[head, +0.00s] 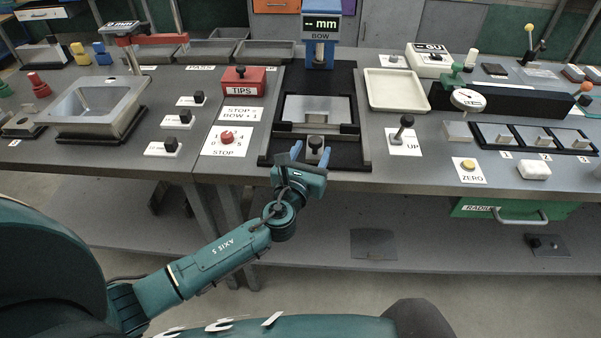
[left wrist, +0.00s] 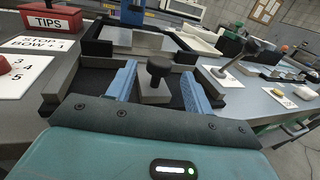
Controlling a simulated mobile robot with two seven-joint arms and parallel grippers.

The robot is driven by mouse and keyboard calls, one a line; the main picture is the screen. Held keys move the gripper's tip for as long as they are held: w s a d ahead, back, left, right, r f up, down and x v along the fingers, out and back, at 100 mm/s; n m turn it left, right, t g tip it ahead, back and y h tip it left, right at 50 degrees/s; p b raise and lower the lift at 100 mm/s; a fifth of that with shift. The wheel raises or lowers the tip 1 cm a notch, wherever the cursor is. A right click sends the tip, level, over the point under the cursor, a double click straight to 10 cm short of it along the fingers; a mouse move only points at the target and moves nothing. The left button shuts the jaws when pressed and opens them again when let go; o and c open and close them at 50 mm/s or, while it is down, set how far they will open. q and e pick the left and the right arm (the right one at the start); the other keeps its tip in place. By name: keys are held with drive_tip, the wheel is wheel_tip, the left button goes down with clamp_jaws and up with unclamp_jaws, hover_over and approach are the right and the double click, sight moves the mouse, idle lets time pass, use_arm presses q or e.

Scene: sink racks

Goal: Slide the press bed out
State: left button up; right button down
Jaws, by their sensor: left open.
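The press bed (head: 318,108) is a grey plate inside a black frame (head: 361,120) under the blue "BOW" display unit. A knob on a small grey block (head: 315,144) sits at the front of the bed. In the left wrist view the dark knob (left wrist: 159,68) stands upright on its block between my blue fingers. My left gripper (head: 312,153) is open at the front edge of the frame, one finger on each side of the knob block. I cannot tell whether either finger touches it. My right gripper is in neither view.
The red "TIPS" box (head: 243,80) and the red stop knob (head: 227,137) are left of the frame. The "UP" lever (head: 404,130) and a cream tray (head: 395,90) are right of it. The space in front of the bench edge is free apart from my arm.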

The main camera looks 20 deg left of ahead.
use_arm(q)
drive_tip(key=s, duration=1)
drive_tip(key=shift+b, duration=0.3)
drive_tip(key=shift+w+d, duration=0.1)
